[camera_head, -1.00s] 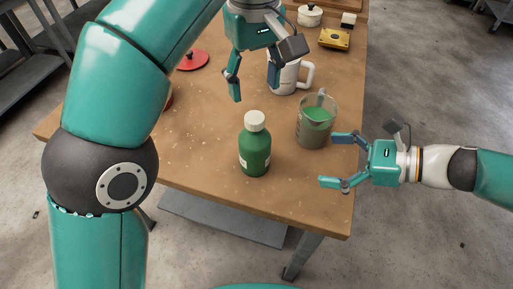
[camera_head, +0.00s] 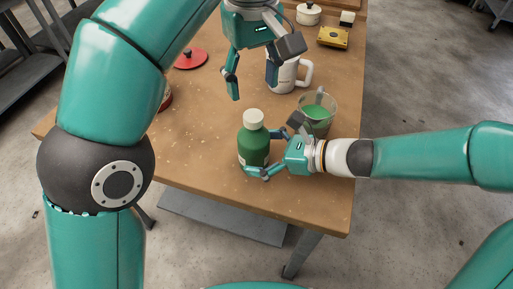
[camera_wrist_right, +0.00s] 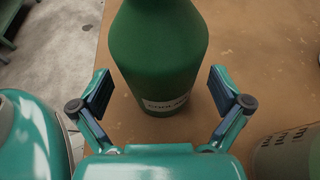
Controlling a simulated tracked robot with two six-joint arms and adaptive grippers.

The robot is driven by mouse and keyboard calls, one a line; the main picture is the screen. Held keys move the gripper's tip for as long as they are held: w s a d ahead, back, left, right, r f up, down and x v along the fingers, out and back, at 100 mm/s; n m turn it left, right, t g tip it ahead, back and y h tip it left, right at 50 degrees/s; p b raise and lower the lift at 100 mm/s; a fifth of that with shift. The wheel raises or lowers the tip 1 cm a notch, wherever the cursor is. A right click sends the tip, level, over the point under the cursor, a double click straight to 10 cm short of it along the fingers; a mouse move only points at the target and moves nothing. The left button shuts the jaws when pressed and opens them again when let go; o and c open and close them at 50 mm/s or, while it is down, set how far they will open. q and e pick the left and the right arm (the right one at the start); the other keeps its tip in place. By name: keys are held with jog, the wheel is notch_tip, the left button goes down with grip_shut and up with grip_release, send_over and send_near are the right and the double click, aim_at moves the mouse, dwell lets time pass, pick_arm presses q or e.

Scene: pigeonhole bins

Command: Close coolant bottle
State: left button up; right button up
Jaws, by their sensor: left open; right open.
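The green coolant bottle (camera_head: 254,146) stands upright on the wooden table (camera_head: 205,150), with a white cap (camera_head: 253,117) on its top. Whether the cap is tight cannot be told. My right gripper (camera_head: 259,158) is low at the bottle's right side. In the right wrist view the bottle (camera_wrist_right: 162,50) shows between the open fingers of my right gripper (camera_wrist_right: 162,92), with a gap on each side. My left gripper (camera_head: 253,84) is open and empty, pointing down above the table behind the bottle, higher than the cap.
A clear beaker of green liquid (camera_head: 319,112) stands close behind my right gripper. A white mug (camera_head: 285,78) is beside my left gripper. A red lid (camera_head: 190,60), a yellow box (camera_head: 333,37) and a white pot (camera_head: 308,14) are farther back.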

aim_at(253, 115)
jog(key=shift+w+a+f, duration=0.2)
jog(key=shift+a+f, duration=0.1)
jog(key=shift+a, duration=0.25)
jog(key=shift+c, duration=0.3)
grip_shut()
pick_arm(q)
jog(key=n, duration=1.3)
jog(key=shift+n, duration=0.3)
jog(key=shift+f, duration=0.2)
jog(key=shift+f, duration=3.8)
